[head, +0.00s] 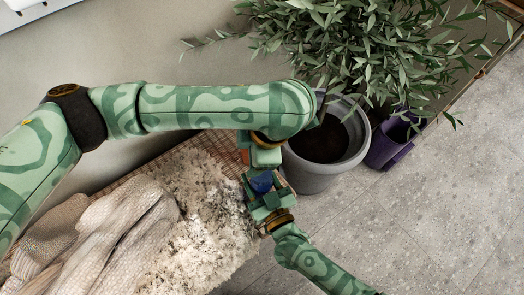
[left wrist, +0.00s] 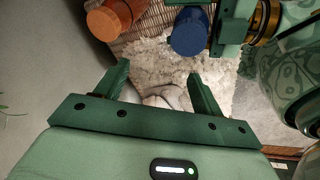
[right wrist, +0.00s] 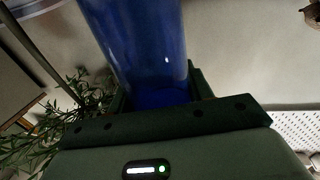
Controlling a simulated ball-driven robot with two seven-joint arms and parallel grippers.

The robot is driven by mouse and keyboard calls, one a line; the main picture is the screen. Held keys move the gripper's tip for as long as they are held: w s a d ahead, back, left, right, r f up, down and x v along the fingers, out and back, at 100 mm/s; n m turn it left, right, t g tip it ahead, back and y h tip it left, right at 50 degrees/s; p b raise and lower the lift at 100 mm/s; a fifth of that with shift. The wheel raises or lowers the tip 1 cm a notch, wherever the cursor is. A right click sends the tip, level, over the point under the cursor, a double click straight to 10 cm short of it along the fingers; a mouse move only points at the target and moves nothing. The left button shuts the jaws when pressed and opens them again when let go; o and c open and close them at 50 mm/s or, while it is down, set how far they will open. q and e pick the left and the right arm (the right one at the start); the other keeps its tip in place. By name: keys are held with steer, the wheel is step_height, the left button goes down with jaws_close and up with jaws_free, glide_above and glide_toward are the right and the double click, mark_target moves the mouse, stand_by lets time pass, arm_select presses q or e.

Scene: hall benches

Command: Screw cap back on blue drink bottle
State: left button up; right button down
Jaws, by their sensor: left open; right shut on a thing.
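The blue drink bottle (right wrist: 140,45) stands between the jaws of my right gripper in the right wrist view, its far end out of frame. In the head view the bottle (head: 261,183) shows as a small blue patch at my right gripper (head: 262,196), partly hidden by the grippers. My left gripper (head: 265,160) is just above it there. In the left wrist view my left gripper (left wrist: 160,72) is open and empty, and the bottle's round blue end (left wrist: 188,34) lies beyond the right finger, apart from it. I cannot tell whether a cap is on it.
An orange cylindrical thing (left wrist: 103,22) stands left of the bottle in the left wrist view. A woven bench (head: 226,146) carries a shaggy fleece (head: 200,215) and a knitted throw (head: 105,240). A grey plant pot (head: 318,183) and a purple pot (head: 388,152) stand close by.

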arm_select(q)
steer(key=n, duration=0.7)
steer(key=shift+a+r+h, duration=0.1)
steer(key=shift+r+h, duration=0.15)
steer(key=shift+h, duration=0.05)
steer(key=n, duration=0.6)
steer(key=shift+r+n+g+h, duration=0.2)
steer(key=shift+n+g+h, duration=0.1)
steer(key=shift+n+g, duration=0.1)
steer(key=n, duration=0.9)
steer(key=shift+s+r+n+h, duration=0.1)
steer(key=shift+r+n+h, duration=0.2)
steer(key=shift+n, duration=0.1)
steer(key=n, duration=0.6)
steer(key=shift+s+d+r+n+g+h, duration=0.1)
steer(key=shift+s+d+n+g+h, duration=0.05)
steer(key=shift+d+n+g+h, duration=0.2)
steer(key=n, duration=0.6)
steer(key=shift+s+d+r, duration=0.1)
steer(key=shift+s+d, duration=0.15)
steer(key=shift+d, duration=0.1)
steer(key=n, duration=0.3)
steer(key=shift+s+d+h, duration=0.1)
steer(key=shift+d+h, duration=0.05)
steer(key=shift+h, duration=0.1)
steer(key=n, duration=0.4)
steer(key=shift+s+d+g, duration=0.15)
steer(key=shift+g, duration=0.1)
steer(key=n, duration=0.3)
